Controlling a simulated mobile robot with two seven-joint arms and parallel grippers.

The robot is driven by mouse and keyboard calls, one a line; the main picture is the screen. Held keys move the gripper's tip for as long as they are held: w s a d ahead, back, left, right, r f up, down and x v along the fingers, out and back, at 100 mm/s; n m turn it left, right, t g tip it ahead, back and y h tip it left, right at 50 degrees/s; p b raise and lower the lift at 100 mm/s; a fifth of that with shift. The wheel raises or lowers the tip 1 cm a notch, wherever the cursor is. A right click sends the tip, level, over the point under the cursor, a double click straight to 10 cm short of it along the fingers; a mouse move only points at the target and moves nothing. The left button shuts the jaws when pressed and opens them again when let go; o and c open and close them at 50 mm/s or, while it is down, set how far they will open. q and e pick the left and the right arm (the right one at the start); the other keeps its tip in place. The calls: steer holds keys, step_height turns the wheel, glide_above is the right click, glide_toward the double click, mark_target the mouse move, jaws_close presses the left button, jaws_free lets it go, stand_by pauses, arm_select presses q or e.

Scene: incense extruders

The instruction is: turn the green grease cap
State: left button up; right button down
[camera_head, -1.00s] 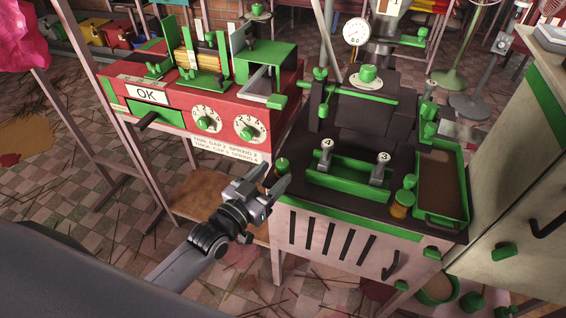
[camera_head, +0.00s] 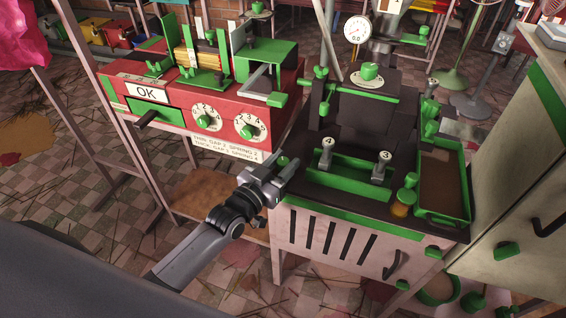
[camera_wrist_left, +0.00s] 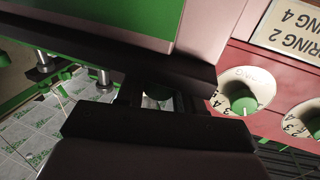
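The small green cap (camera_head: 283,161) stands at the left front corner of the black-topped machine (camera_head: 328,203). I take it for the grease cap. My left gripper (camera_head: 284,166) has come in from the lower left, with its fingertips at this cap, one on each side. The fingers look apart. In the left wrist view, a bit of green (camera_wrist_left: 157,92) shows in the gap between the two dark fingers, which hide most of it. I cannot tell whether they touch it. My right gripper is not in view.
A red machine (camera_head: 180,122) with two numbered dials and an OK sign stands close on the left. Two levers (camera_head: 326,150) on a green base, an amber jar (camera_head: 401,204) and a green-rimmed tray (camera_head: 455,219) are on the black top. A gauge (camera_head: 357,30) stands behind.

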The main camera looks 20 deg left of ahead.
arm_select(q)
steer(key=m+g+h+b, duration=0.1)
steer(key=m+h+b, duration=0.1)
steer(key=h, duration=0.1)
steer(key=shift+a+f+b, duration=0.1)
steer(key=shift+f+b, duration=0.1)
steer(key=shift+b, duration=0.15)
steer(key=shift+m+g+h+b, duration=0.6)
steer(key=shift+m+h+b, duration=0.2)
steer(key=shift+h+b, duration=0.1)
steer(key=shift+g+h+b, duration=0.3)
steer(key=shift+h+b, duration=0.05)
steer(key=shift+h, duration=0.05)
steer(key=m+g+h+b, duration=0.2)
steer(key=shift+m, duration=0.3)
steer(key=shift+r+m+g+h+b, duration=0.15)
steer(key=shift+m+g+h+b, duration=0.35)
steer(key=shift+g+h, duration=0.3)
steer(key=shift+m+g+h, duration=0.3)
steer(key=shift+g, duration=0.1)
steer(key=o, duration=0.9)
